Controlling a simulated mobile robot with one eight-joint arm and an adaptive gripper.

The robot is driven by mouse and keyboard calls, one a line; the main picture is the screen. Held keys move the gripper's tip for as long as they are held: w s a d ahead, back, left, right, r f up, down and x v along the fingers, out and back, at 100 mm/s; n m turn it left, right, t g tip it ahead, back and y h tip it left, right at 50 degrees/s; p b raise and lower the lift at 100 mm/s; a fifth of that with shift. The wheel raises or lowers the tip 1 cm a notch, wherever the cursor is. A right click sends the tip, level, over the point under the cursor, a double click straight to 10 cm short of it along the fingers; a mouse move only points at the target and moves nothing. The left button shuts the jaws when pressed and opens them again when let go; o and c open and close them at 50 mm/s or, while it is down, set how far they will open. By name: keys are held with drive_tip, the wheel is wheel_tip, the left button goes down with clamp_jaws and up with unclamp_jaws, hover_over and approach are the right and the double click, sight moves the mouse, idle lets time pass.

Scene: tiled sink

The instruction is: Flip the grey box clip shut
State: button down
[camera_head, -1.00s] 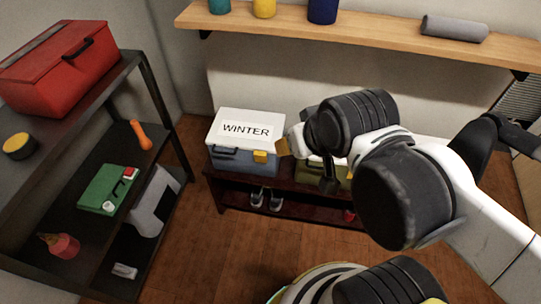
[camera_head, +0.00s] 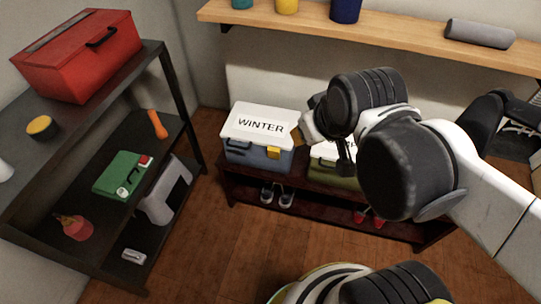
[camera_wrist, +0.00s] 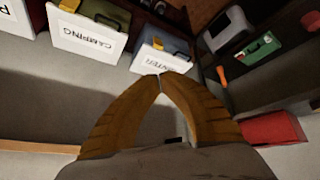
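A blue-grey box (camera_head: 258,157) with a white lid marked WINTER stands on a low dark red bench in the head view. A yellow clip (camera_head: 273,153) sits on its front, just below the lid near the right corner; I cannot tell whether it is fully closed. A dark handle is left of the clip.
An olive box (camera_head: 335,174) stands right of it, partly behind my arm; its lid reads CAMPING in the wrist view (camera_wrist: 85,38). A wooden wall shelf (camera_head: 380,30) runs above. A dark rack (camera_head: 150,130) with a red toolbox (camera_head: 80,52) stands left. Floor before the bench is clear.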

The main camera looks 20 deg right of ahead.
drive_tip(key=w+f+n+g+p, duration=0.1)
drive_tip(key=w+n+g, duration=0.1)
drive_tip(key=w+n, duration=0.75)
drive_tip(key=n+g+p, duration=0.3)
drive_tip(key=n+g, duration=0.3)
drive_tip(key=n, duration=1.2)
hover_over(270, 156)
drive_tip(key=s+a, duration=0.2)
drive_tip(key=s, duration=0.3)
wheel_tip(270, 156, down, 26)
drive_tip(key=f, duration=0.1)
drive_tip(key=shift+s+a+n+y, duration=0.1)
drive_tip(key=shift+a+n+y, duration=0.05)
drive_tip(key=shift+n+y, duration=0.15)
wheel_tip(270, 156, down, 10)
drive_tip(key=b, duration=0.5)
drive_tip(key=shift+w+d+r+b, duration=0.25)
drive_tip(key=shift+w+d+r, duration=0.1)
drive_tip(key=shift+w, duration=0.3)
drive_tip(key=shift+w+d+r+b, duration=0.2)
drive_tip(key=shift+w+d, duration=0.15)
drive_tip(key=shift+w, duration=0.25)
